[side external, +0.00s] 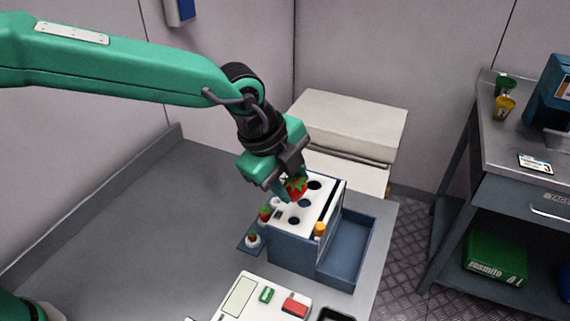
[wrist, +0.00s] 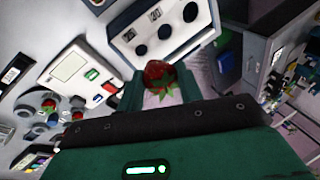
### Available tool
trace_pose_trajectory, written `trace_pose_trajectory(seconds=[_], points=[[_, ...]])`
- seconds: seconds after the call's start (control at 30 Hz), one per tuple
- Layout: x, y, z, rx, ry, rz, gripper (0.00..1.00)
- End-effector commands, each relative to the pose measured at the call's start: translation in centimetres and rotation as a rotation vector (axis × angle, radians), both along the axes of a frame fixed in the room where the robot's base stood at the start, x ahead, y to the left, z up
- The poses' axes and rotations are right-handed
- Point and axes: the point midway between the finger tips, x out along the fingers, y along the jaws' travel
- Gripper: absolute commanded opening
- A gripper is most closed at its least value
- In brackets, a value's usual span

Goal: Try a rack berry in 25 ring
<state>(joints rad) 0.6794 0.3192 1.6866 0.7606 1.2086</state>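A red strawberry with green leaves (side external: 296,187) is held between the fingers of my gripper (side external: 290,180), just above the rack's white top. In the wrist view the berry (wrist: 160,76) sits between the two green fingertips (wrist: 160,92). The rack (side external: 283,250) is a blue box whose white plate has several round holes. In the wrist view the white ring plate (wrist: 150,58) shows three holes of different sizes with small number labels. The berry is apart from these holes in that view.
Two more berries (side external: 265,214) (side external: 252,239) rest on small holders left of the rack. A blue open bin (side external: 369,240) adjoins the rack's right side. A white device with a screen and buttons (side external: 258,312) lies in front. The table (side external: 150,230) is clear to the left.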

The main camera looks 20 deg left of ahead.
Motion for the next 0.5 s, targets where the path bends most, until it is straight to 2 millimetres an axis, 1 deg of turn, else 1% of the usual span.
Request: trace_pose_trajectory(seconds=[0.27, 0.5], points=[[0.0, 0.0, -0.7, 0.0, 0.0, 0.001, 0.31], [0.0, 0.1, -1.9, 0.001, 0.001, 0.002, 0.31]])
